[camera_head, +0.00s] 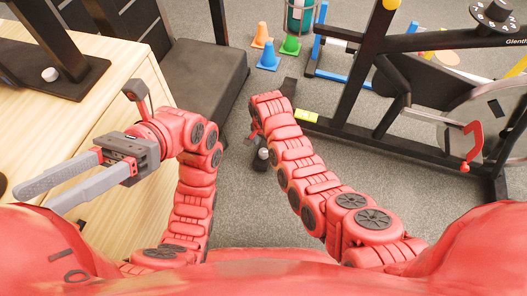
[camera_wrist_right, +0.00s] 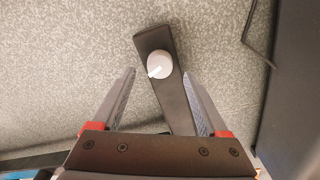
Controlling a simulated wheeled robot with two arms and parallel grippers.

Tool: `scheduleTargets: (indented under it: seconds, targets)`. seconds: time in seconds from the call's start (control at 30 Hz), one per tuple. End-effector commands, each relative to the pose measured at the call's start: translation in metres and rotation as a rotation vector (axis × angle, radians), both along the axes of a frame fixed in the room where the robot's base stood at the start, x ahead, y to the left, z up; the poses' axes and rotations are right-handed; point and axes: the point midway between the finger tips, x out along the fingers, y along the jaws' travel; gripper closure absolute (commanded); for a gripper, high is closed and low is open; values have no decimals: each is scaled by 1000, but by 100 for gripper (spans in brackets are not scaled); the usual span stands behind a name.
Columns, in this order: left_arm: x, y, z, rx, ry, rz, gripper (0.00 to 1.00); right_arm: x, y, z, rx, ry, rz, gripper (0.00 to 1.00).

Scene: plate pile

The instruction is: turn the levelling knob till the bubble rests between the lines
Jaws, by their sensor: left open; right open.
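In the right wrist view a round white knob (camera_wrist_right: 160,64) with a pale mark on its side sits on a narrow black bar (camera_wrist_right: 152,38). My right gripper (camera_wrist_right: 160,73) is open, its fingers on either side of the knob with visible gaps. In the head view my right gripper is mostly hidden behind its own arm. A small yellow-green piece (camera_head: 307,115), perhaps the level, sits on the black frame right of the arm. Its bubble and lines are too small to make out. My left gripper (camera_head: 35,198) is open and empty over the wooden cabinet top.
A black exercise machine (camera_head: 345,70) with a red handle (camera_head: 471,140) stands at the right. A dark padded bench (camera_head: 203,75) is behind my left arm. Small orange (camera_head: 261,35), green (camera_head: 290,46) and blue (camera_head: 268,57) cones stand at the back. Grey floor lies between.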

Motion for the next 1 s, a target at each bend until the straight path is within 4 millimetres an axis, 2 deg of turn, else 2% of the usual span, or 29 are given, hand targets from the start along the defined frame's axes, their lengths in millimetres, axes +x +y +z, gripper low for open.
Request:
scheduleTargets:
  seconds: [0.03,0.13,0.33,0.5,0.83,1.0]
  targets:
    - [-9,8,-4,-33,-63,-31,50,-1,0,-9,-1,3,0,23]
    - [-27,23,-11,-96,-180,-92,50,-1,0,-17,-1,3,0,23]
    - [-47,48,-26,-187,-353,-190,50,0,0,-30,0,-1,-1,23]
    - [-53,58,-35,-225,-425,-235,50,0,0,-35,0,0,0,23]
    - [-54,60,-36,-232,-439,-243,50,0,0,-36,0,1,0,23]
    - [-54,60,-36,-232,-439,-243,50,0,0,-36,1,1,0,53]
